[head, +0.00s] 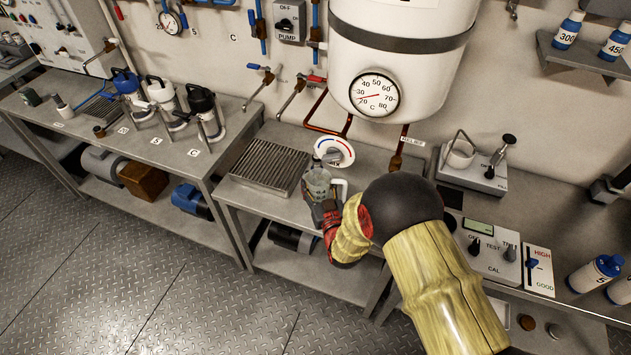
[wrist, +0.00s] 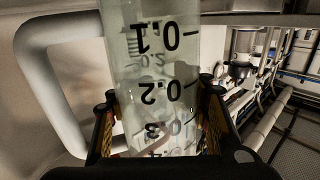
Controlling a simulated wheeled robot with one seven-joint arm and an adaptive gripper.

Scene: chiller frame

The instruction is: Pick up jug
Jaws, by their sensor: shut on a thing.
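A clear jug (head: 317,181) with a white handle stands at the front of the middle table, below the white tank. In the wrist view the jug (wrist: 150,65) fills the middle, with black graduation marks and its white handle (wrist: 40,80) to the left. My gripper (wrist: 158,115) has a finger on each side of the jug's body and is shut on it. In the head view my gripper (head: 328,213) is at the jug's near side, partly hidden by my arm. I cannot tell whether the jug's base touches the table.
A slotted drain grate (head: 271,165) lies left of the jug. A red and blue dial (head: 334,152) is just behind it. The white tank (head: 400,60) with a gauge hangs above. Several jugs (head: 160,92) stand on the left bench. A test panel (head: 487,247) is at right.

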